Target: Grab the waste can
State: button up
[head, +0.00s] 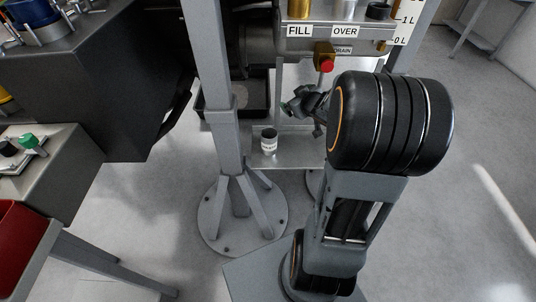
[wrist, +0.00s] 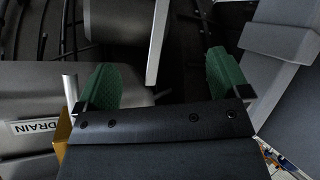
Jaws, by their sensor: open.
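The waste can (head: 268,142) is a small dark can with a pale label, open at the top. It stands upright on a grey metal shelf (head: 300,150) behind the post in the head view. My gripper (head: 287,107) is above the can and a little to its right, apart from it. In the wrist view my gripper (wrist: 163,78) shows two green fingers spread wide with nothing between them. The can does not show in the wrist view.
A grey post (head: 211,80) on a round bolted foot stands just left of the can. Above are a tank with FILL, OVER and DRAIN labels and a red-tipped brass drain valve (head: 325,60). A dark tray (head: 237,95) sits behind the post.

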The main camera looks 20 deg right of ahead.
notch_tip(320, 180, down, 8)
jog(key=s+d+n+y+b, duration=0.1)
jog(key=n+y+b, duration=0.1)
jog(key=y+b, duration=0.15)
jog(key=n+y+b, duration=0.1)
jog(key=y+b, duration=0.2)
jog(key=y, duration=0.2)
send_near(263, 132)
jog(key=w, duration=0.2)
jog(key=shift+g, duration=0.4)
jog(key=x, duration=0.1)
jog(key=b+x, duration=0.1)
jog(key=x, duration=0.1)
jog(key=b+x, duration=0.1)
jog(key=shift+a+f, duration=0.25)
jog(key=shift+a, duration=0.35)
jog(key=shift+w+a, duration=0.2)
jog(key=shift+w, duration=0.1)
jog(key=shift+c, duration=0.2)
jog(key=c, duration=1.2)
jog(key=shift+c, duration=0.3)
jog(key=shift+r, duration=0.1)
